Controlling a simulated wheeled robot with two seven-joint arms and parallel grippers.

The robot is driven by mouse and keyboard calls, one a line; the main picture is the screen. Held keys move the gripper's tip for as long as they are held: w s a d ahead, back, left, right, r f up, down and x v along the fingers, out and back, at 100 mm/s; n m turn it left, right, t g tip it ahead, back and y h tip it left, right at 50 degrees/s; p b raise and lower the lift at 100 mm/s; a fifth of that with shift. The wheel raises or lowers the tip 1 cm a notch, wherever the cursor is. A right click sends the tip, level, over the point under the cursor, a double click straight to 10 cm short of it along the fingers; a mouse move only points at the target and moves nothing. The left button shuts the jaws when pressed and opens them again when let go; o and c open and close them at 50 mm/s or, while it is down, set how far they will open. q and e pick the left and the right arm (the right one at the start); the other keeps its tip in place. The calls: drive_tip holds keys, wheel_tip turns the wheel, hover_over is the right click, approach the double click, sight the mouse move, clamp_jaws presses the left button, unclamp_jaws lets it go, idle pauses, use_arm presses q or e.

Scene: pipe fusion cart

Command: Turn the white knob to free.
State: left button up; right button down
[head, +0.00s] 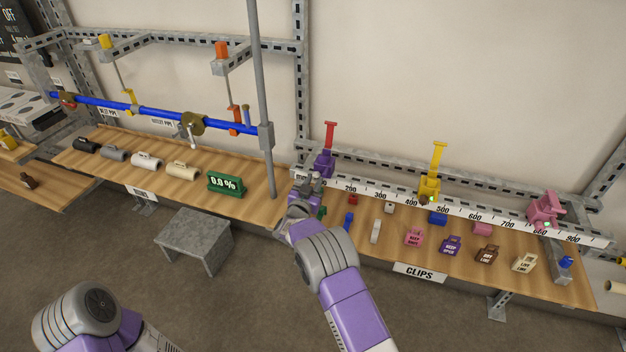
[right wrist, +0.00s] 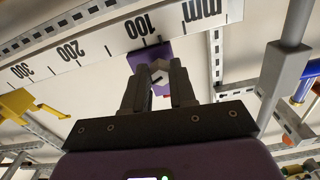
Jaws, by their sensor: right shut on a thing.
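The white knob (right wrist: 157,68) is on the front of the purple slider (right wrist: 143,57), by the 100 mark of the white ruler in the right wrist view. My right gripper (right wrist: 158,85) is shut on the knob, one finger on each side of it. In the head view, the purple slider (head: 324,164) with a red post stands at the ruler's left end, and my right gripper (head: 304,190) is in front of it, hiding the knob there. No free mark can be read. My left gripper is out of view; only part of my left arm shows at the lower left.
The white ruler (head: 480,216) also carries a yellow slider (head: 430,187) and a pink slider (head: 545,208). Several small clips lie on the wooden board below it. A grey upright post (head: 264,100) and a green 0.0 % sign (head: 226,183) are to the left of my right gripper.

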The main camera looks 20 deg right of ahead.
drive_tip(key=n+p, duration=0.1)
drive_tip(key=n, duration=0.3)
drive_tip(key=shift+n+p, duration=0.3)
drive_tip(key=shift+p, duration=0.05)
drive_tip(key=shift+s+d+n+p, duration=0.1)
drive_tip(key=shift+n+p, duration=0.6)
drive_tip(key=shift+n, duration=1.9)
drive_tip(key=c, duration=1.2)
unclamp_jaws()
drive_tip(key=shift+s, duration=0.1)
drive_tip(key=v, duration=0.7)
drive_tip(key=shift+p, duration=0.45)
